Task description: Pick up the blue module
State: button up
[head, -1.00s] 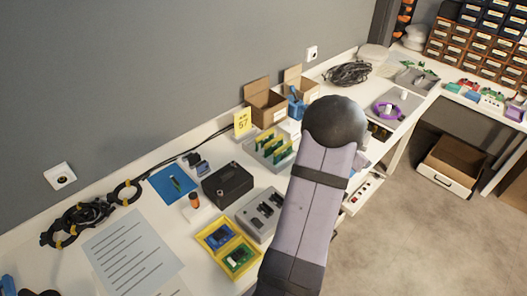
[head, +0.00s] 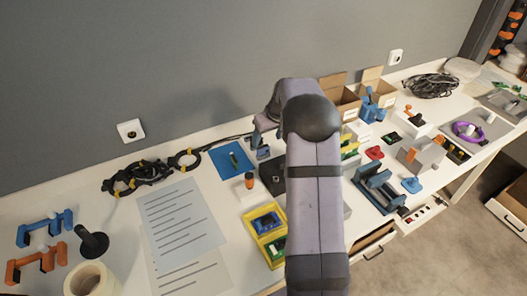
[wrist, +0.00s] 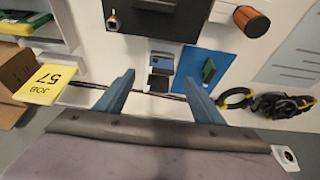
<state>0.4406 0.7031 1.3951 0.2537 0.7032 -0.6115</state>
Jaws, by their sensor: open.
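A small blue module (wrist: 161,63) lies on the white bench, with a dark piece (wrist: 158,83) beside it on the near side in the wrist view. It shows small in the head view (head: 263,153), just below the end of my arm. My gripper (wrist: 159,76) is open and empty, with its two blue-grey fingers apart. In the wrist view the module appears between the fingertips, slightly beyond them. I cannot tell the height of the fingers above the bench. In the head view my arm hides most of the gripper.
A blue mat (wrist: 208,68) with a green part lies close to the right. A black box (wrist: 155,20) and an orange-capped cylinder (wrist: 250,20) stand beyond. A yellow card (wrist: 42,84) stands at left. Coiled black cable (head: 140,180) and the wall bound the bench.

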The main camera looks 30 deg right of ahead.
aim_at(263, 146)
jog(key=shift+p+x, duration=1.25)
jog(key=shift+x, duration=2.4)
jog(key=shift+w+a, duration=0.1)
jog(key=shift+r, duration=0.1)
jog(key=c, duration=1.4)
jog(key=shift+r, duration=0.1)
notch_tip(263, 146, up, 10)
jog(key=shift+f+b, duration=0.15)
jog(key=shift+b, duration=0.9)
